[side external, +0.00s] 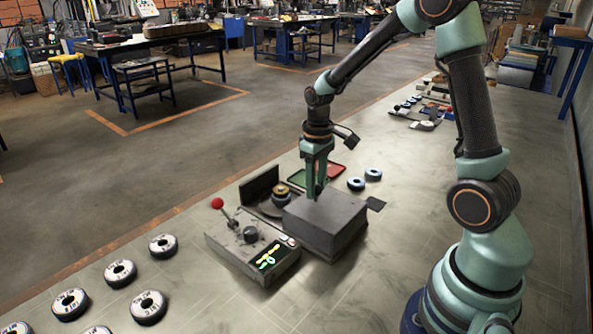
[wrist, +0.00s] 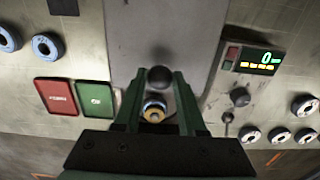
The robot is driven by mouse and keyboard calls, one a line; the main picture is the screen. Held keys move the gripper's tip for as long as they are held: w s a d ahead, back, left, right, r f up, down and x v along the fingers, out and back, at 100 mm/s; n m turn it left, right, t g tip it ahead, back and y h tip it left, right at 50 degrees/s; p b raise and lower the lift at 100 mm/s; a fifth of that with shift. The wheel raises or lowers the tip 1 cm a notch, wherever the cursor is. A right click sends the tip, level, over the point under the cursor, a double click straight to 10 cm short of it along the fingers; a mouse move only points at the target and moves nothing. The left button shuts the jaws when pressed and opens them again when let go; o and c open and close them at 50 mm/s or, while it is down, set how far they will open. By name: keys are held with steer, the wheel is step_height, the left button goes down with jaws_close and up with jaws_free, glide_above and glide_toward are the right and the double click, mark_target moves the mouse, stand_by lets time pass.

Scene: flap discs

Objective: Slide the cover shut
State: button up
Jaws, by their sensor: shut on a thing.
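The cover (side external: 325,222) is a grey box-like hood; its flat top (wrist: 165,35) fills the upper middle of the wrist view. A dark round knob (wrist: 160,78) on it sits between the fingers of my gripper (wrist: 160,92). In the side view, my gripper (side external: 316,194) points straight down at the cover's top and is shut on the knob, which the fingers hide there. Left of the cover, a disc with a gold centre (side external: 281,193) stands uncovered on the machine. It also shows in the wrist view (wrist: 154,109), just beyond the knob.
A control box (side external: 252,247) with a red-ball lever (side external: 217,203) and lit display stands left of the cover. A red tray (wrist: 57,97) and a green tray (wrist: 95,97) lie on the far side. Loose discs (side external: 148,307) lie front left; two more (side external: 373,174) lie behind.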

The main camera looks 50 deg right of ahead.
steer(key=shift+w, duration=7.05)
steer(key=o, duration=0.6)
steer(key=shift+w+r, duration=0.1)
steer(key=o, duration=0.4)
steer(key=shift+r, duration=3.9)
